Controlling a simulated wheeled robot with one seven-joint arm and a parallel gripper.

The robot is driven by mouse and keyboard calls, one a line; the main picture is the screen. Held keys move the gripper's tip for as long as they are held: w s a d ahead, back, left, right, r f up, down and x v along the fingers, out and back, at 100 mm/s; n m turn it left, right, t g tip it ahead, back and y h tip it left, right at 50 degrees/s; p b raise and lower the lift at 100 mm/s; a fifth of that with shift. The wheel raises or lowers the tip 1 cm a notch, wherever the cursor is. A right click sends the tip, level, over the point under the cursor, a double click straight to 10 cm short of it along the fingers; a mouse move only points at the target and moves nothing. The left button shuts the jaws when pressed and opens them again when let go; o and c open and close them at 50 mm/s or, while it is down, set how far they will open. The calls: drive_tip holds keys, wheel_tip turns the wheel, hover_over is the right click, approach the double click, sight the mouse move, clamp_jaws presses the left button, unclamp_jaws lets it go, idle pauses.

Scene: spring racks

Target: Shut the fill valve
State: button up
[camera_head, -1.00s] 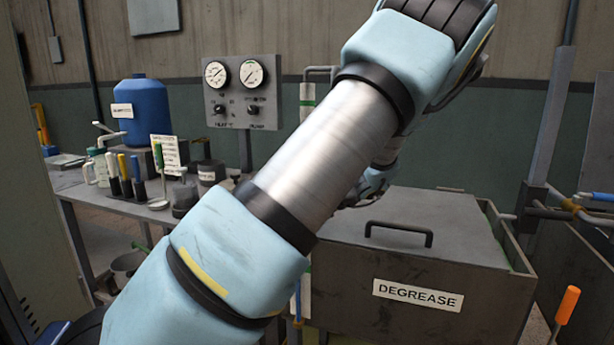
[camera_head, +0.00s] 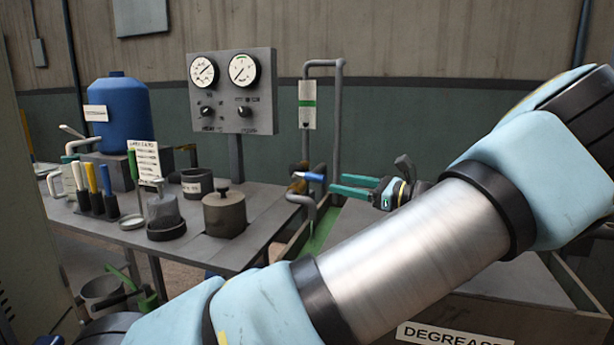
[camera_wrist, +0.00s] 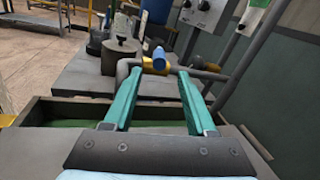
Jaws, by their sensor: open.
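In the wrist view the blue handle (camera_wrist: 159,56) stands up from a brass body (camera_wrist: 155,67) on a horizontal pipe. My gripper (camera_head: 334,183) has teal fingers, open and empty, just right of the handle. In the wrist view the fingertips (camera_wrist: 160,80) lie on either side of the valve, a little short of it. I cannot tell any contact.
The tank marked DEGREASE (camera_head: 455,335) lies under my arm. A bench (camera_head: 215,255) at left holds a blue drum (camera_head: 122,118), a lidded grey pot (camera_head: 225,215) and several coloured-handled tools. A two-gauge panel (camera_head: 233,92) and a sight tube (camera_head: 307,105) stand behind.

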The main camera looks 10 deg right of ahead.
sight(309, 177)
drive_tip(key=p+x, duration=0.2)
drive_tip(key=x, duration=0.8)
drive_tip(key=shift+w+a, duration=0.1)
drive_tip(key=shift+a, duration=0.15)
clamp_jaws()
idle(1.0)
